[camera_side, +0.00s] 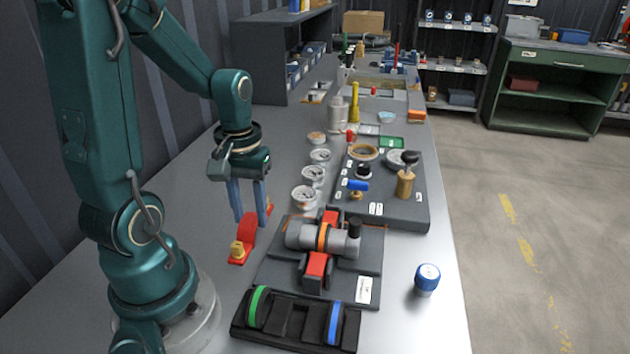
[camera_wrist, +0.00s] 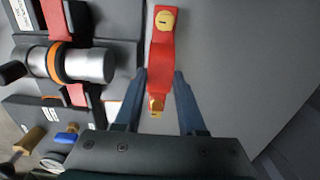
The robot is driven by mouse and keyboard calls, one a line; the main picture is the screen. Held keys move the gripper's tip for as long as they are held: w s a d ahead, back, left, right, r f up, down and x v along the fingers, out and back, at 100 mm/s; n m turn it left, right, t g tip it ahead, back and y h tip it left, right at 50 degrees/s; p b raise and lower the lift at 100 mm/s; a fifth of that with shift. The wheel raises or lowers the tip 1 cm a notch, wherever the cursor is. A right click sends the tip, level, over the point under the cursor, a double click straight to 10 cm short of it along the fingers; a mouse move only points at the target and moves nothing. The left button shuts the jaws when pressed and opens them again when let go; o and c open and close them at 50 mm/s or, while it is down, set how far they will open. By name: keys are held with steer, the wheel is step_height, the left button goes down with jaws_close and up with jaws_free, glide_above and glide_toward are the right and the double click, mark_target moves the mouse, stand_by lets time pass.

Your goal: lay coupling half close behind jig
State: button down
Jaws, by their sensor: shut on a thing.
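The coupling half, a red curved piece with yellow lugs (camera_side: 245,240), is at the bench beside the jig, on its left. My gripper (camera_side: 251,222) points down from above with its blue fingers either side of it and is shut on it. In the wrist view the coupling half (camera_wrist: 160,52) lies between the fingertips (camera_wrist: 160,74). I cannot tell whether it touches the bench. The jig (camera_side: 365,265) is a dark plate with red clamps around a grey cylinder with an orange ring. It also shows at the left of the wrist view (camera_wrist: 120,55).
A black rack (camera_side: 281,318) with green and blue rings stands in front of the jig. A blue-and-white cap (camera_side: 427,279) stands to the right. Several round gauges (camera_side: 305,197) and a dark fittings board (camera_side: 405,213) are behind. Bare bench lies left of the gauges.

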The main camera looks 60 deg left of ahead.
mark_target(251, 218)
steer(key=shift+f, duration=1.45)
steer(key=shift+f, duration=0.15)
steer(key=shift+c, duration=2.4)
jaws_free()
step_height(251, 218, up, 11)
steer(key=shift+r, duration=0.2)
steer(key=s+d+r+m+t, duration=0.1)
steer(key=d+r+m+t, duration=0.1)
steer(key=d+m+t, duration=0.3)
steer(key=shift+d+m+t, duration=0.3)
steer(key=shift+d+m, duration=1.7)
steer(key=shift+d, duration=1.4)
